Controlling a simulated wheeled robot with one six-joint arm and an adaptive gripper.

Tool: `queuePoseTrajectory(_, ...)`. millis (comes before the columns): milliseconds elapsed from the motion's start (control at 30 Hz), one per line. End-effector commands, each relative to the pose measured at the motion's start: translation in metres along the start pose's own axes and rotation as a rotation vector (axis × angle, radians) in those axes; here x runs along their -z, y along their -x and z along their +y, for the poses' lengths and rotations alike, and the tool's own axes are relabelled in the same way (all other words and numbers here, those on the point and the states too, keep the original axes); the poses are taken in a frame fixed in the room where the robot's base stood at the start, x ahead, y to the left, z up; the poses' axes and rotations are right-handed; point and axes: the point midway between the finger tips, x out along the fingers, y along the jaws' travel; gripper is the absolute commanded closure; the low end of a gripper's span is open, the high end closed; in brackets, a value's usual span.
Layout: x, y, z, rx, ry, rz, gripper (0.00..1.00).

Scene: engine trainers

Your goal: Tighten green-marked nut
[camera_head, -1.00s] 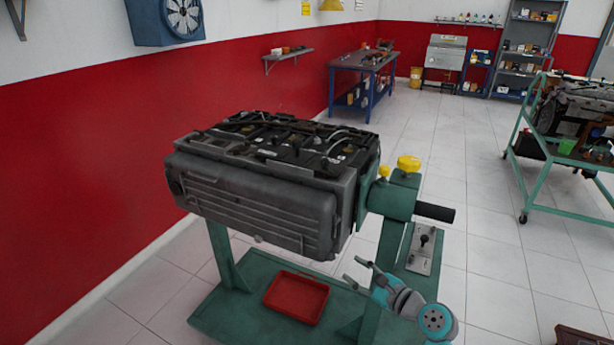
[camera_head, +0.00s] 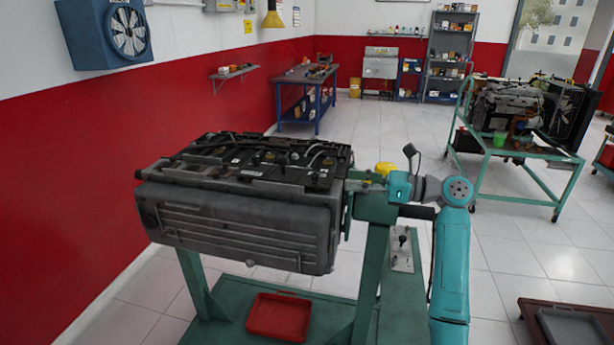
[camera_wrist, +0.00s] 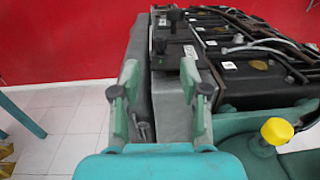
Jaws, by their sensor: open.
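A grey and black engine (camera_head: 240,215) is mounted on a green stand (camera_head: 375,265). It also fills the upper right of the wrist view (camera_wrist: 225,70). I cannot make out a green-marked nut in either view. My gripper (camera_head: 364,180) is at the engine's right end, near the top of the stand's mount. In the wrist view my gripper (camera_wrist: 158,88) is open, its two fingers apart and pointing at the engine's end, with nothing seen held between them. Whether the fingers touch the engine is unclear.
A yellow knob (camera_wrist: 277,131) on the mount is close to the right of my gripper. A red tray (camera_head: 279,317) lies on the stand's base. A green cart (camera_head: 520,155) with another engine stands at the right. A blue workbench (camera_head: 307,95) is at the back.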

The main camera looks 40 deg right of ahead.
Motion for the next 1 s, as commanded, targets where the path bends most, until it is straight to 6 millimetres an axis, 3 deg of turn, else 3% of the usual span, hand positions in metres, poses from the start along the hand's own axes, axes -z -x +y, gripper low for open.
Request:
queuePoseTrajectory(600, 0.001, -0.093, 0.001, -0.001, 0.000, 0.000, 0.55)
queuePoseTrajectory(1000, 0.001, -0.104, 0.000, 0.002, 0.001, 0.000, 0.55)
